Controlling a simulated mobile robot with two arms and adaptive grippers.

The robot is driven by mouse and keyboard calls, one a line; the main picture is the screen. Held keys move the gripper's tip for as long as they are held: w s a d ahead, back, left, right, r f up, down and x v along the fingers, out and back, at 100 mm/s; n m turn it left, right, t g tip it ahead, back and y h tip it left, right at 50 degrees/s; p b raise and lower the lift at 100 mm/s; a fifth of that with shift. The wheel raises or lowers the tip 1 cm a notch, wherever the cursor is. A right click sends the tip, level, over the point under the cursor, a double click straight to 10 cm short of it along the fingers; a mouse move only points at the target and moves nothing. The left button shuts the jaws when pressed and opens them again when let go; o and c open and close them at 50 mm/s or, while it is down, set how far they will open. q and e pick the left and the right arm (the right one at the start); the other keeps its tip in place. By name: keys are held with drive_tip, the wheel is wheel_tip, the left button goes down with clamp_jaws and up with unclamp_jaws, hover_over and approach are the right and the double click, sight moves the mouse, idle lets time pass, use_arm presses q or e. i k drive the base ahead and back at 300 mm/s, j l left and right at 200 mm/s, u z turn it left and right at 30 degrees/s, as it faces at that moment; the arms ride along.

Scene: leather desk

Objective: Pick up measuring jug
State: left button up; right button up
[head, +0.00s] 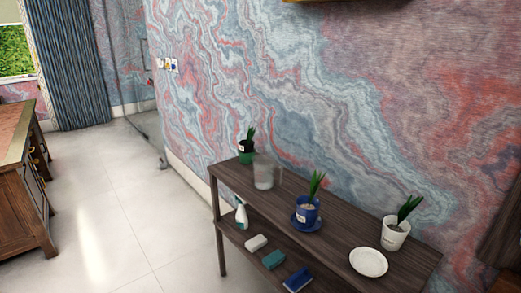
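A clear, see-through vessel that looks like the measuring jug (263,172) stands on the top of a dark wooden shelf table (340,231), near its left end. It is between a plant in a green pot and a plant in a blue pot. Its handle and markings are too faint to tell. Neither of my grippers shows in the head view.
On the tabletop are a green pot (246,155), a blue pot on a saucer (307,214), a white pot (395,234) and a white plate (368,262). A spray bottle (241,214) and sponge-like blocks (274,259) sit on the lower shelf. A desk (22,175) stands left; the floor between is clear.

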sight(267, 174)
drive_tip(key=i+j+z, duration=0.1)
drive_tip(key=i+j, duration=0.3)
drive_tip(key=j, duration=0.2)
drive_tip(key=i+j+z, duration=0.15)
drive_tip(key=j, duration=0.2)
drive_tip(key=i+j+z, duration=0.1)
drive_tip(key=i+j, duration=0.15)
drive_tip(key=j, duration=0.1)
